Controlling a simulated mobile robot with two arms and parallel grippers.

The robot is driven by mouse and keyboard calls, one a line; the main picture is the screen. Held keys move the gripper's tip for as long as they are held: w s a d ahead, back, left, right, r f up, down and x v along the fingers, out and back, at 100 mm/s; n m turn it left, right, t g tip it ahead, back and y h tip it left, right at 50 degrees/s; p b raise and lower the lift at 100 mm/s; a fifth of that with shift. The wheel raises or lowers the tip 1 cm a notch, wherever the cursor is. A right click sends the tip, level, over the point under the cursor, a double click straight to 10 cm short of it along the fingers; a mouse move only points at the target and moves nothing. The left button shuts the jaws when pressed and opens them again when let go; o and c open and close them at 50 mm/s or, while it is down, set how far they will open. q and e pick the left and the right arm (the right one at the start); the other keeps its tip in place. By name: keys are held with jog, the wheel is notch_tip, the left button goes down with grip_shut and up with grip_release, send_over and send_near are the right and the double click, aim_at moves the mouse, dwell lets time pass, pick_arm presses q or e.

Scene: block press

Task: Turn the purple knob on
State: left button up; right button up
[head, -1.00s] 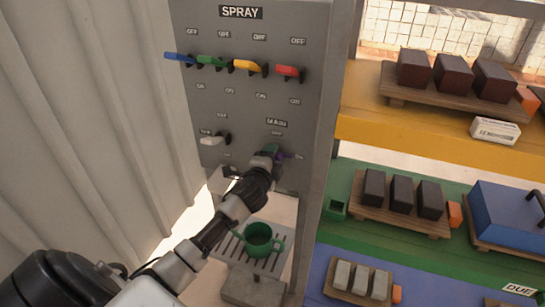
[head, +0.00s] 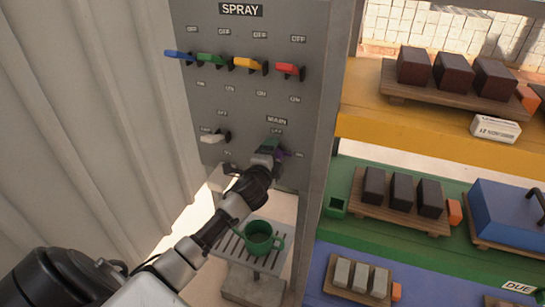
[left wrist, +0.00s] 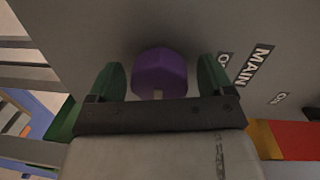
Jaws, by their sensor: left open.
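The purple knob (left wrist: 160,73) is on the grey panel (head: 240,100) under the MAIN label (head: 276,120). In the left wrist view it sits between the two green fingers of my left gripper (left wrist: 163,80), with a gap on each side. The gripper is open around the knob. In the head view my left gripper (head: 268,153) is up at the panel and hides most of the knob; only a bit of purple shows beside it. My right gripper is not in view.
Blue, green, yellow and red levers (head: 287,72) line the panel above, and a white lever (head: 213,138) is to the left. A green cup (head: 259,238) stands on a slatted tray below. Shelves with blocks (head: 402,190) are on the right.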

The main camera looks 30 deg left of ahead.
pick_arm(q)
jog(key=b+v, duration=0.1)
jog(key=v, duration=0.9)
jog(key=shift+s, duration=0.4)
jog(key=shift+d, duration=0.1)
